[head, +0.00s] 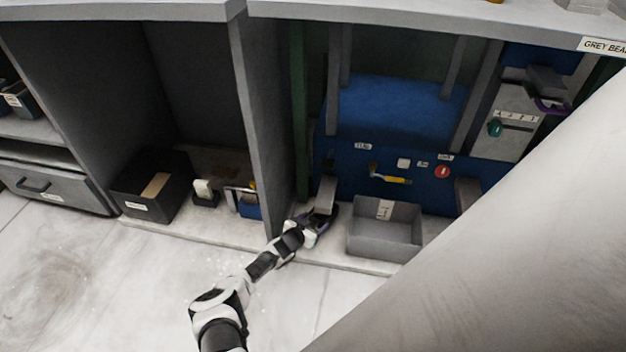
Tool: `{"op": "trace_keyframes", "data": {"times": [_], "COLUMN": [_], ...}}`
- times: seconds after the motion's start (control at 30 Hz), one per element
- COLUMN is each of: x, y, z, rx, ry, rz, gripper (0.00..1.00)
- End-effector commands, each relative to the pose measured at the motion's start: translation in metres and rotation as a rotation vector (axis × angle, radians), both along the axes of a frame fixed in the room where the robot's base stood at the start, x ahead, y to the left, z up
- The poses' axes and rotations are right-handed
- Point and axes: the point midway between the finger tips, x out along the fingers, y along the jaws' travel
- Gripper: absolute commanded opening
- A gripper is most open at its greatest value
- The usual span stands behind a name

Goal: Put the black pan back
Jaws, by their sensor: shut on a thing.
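A black open-topped box (152,186) with a white label on its front stands on the floor of the left bay, and a tan piece shows inside it. It is the only thing in view that could be the black pan, but I cannot be sure. My gripper (323,217) is low at the left side of the blue press bay, well to the right of the black box. It is shut on a small dark, purplish part just below a grey block (326,195). My own wrist and the small scale hide what that part is.
A grey bin (384,239) stands just right of my gripper. A grey divider (258,110) separates the bays. Small items, including a blue one (249,206), stand between the black box and the divider. The pale floor in front is clear.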

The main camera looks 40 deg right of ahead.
Motion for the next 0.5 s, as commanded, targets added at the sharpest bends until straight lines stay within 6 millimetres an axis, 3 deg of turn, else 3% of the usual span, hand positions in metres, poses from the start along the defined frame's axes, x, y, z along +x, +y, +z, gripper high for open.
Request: {"op": "trace_keyframes", "data": {"times": [0.03, 0.17, 0.5], "x": [-0.001, -0.001, -0.001], "y": [0.001, 0.001, 0.002], "z": [-0.016, -0.035, -0.036], "rx": [0.003, 0.002, 0.001], "ry": [0.000, 0.000, 0.000], "rz": [0.000, 0.000, 0.000], "gripper": [0.43, 0.43, 0.43]}}
